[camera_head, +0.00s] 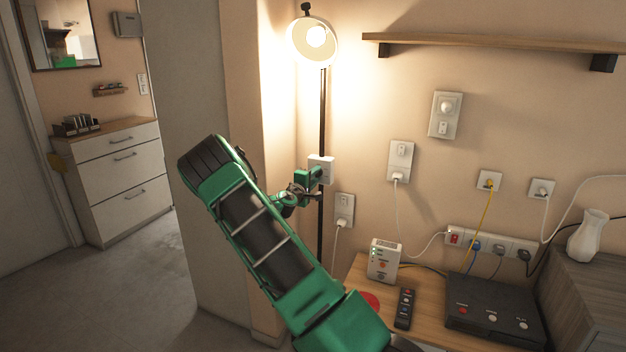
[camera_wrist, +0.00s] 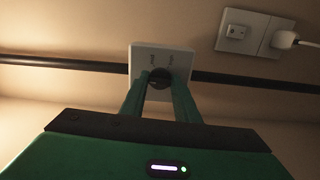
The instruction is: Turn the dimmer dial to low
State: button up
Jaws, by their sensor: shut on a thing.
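A white dimmer box (camera_head: 322,161) is fixed on the black pole of a floor lamp (camera_head: 314,42), whose bulb is lit. In the wrist view the same dimmer box (camera_wrist: 163,54) faces me, with a round dark dial (camera_wrist: 160,76) low on its face. Small print sits above the dial, too small to read surely. My gripper (camera_wrist: 160,86) has a green finger on each side of the dial and is shut on it. In the head view my gripper (camera_head: 316,177) reaches the box from the left, and the dial is hidden. The dial's pointer cannot be made out.
A wall plate with a round knob (camera_head: 446,105) and several sockets are to the right. A low table (camera_head: 352,279) holds a white device (camera_head: 385,261), a remote (camera_head: 405,309) and a black box (camera_head: 493,310). A shelf (camera_head: 490,43) juts out above. Open floor (camera_head: 140,290) lies left.

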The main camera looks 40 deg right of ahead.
jog(key=shift+w+a+f+n, duration=0.15)
jog(key=shift+w+a+n, duration=0.15)
jog(key=shift+w+n, duration=0.1)
jog(key=o, duration=1)
jog(key=shift+o, duration=0.2)
jog(key=shift+s+d, duration=0.1)
jog(key=shift+s, duration=0.05)
jog(key=shift+s, duration=0.1)
jog(key=v, duration=1)
jog(key=shift+a, duration=0.35)
jog(key=shift+s, duration=0.1)
